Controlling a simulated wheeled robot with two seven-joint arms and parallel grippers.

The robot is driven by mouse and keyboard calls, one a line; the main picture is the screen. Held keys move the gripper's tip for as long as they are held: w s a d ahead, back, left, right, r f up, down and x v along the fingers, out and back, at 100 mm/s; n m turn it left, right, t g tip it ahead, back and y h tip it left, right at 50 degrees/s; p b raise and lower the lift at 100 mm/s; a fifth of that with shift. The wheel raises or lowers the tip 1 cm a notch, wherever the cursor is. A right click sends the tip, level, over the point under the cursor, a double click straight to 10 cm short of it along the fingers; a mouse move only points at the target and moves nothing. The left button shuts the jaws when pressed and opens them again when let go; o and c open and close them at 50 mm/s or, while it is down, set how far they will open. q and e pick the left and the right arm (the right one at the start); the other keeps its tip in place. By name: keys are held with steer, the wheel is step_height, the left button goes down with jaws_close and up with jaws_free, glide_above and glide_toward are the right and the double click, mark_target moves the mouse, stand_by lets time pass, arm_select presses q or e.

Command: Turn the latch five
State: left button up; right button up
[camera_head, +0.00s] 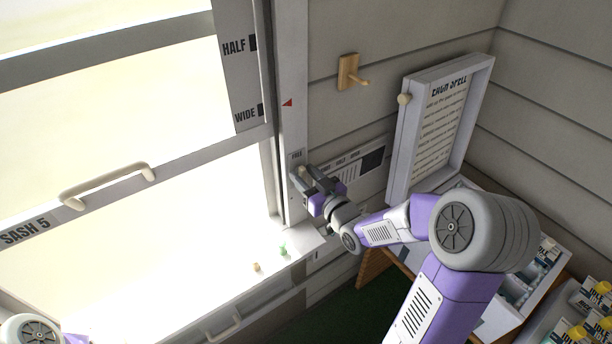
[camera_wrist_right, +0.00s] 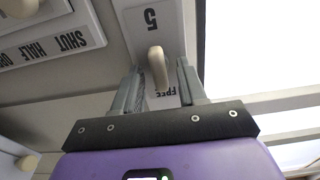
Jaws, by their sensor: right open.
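Latch five is a cream lever (camera_wrist_right: 158,68) on a white plate (camera_wrist_right: 152,22) marked 5 and FREE, seen in the right wrist view. In the head view the plate (camera_head: 296,157) is on the window's right post, and the lever is mostly hidden by my gripper. My right gripper (camera_head: 304,173) is open at the latch. In the right wrist view its two fingers stand on either side of the lever, with a gap visible on both sides. My left gripper is not in view; only part of my left arm shows at the lower left.
The bright window has a sash handle (camera_head: 108,185) and a SASH 5 label (camera_head: 25,230). Two small pegs, one green (camera_head: 283,250), stand on the sill. A wooden wall hook (camera_head: 350,72) and a framed notice (camera_head: 440,125) are to the right. Boxes of bottles (camera_head: 590,315) stand lower right.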

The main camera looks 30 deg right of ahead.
jaws_close()
steer(key=shift+m, duration=0.3)
steer(key=shift+m+b, duration=0.45)
steer(key=shift+m, duration=0.45)
steer(key=m, duration=0.3)
steer(key=shift+d+m+b, duration=0.1)
steer(key=shift+m+b, duration=0.2)
steer(key=shift+b, duration=0.1)
steer(key=m, duration=0.5)
steer(key=shift+d+f, duration=0.1)
steer(key=m, duration=0.6)
steer(key=shift+f+m, duration=0.1)
steer(key=shift+m, duration=0.3)
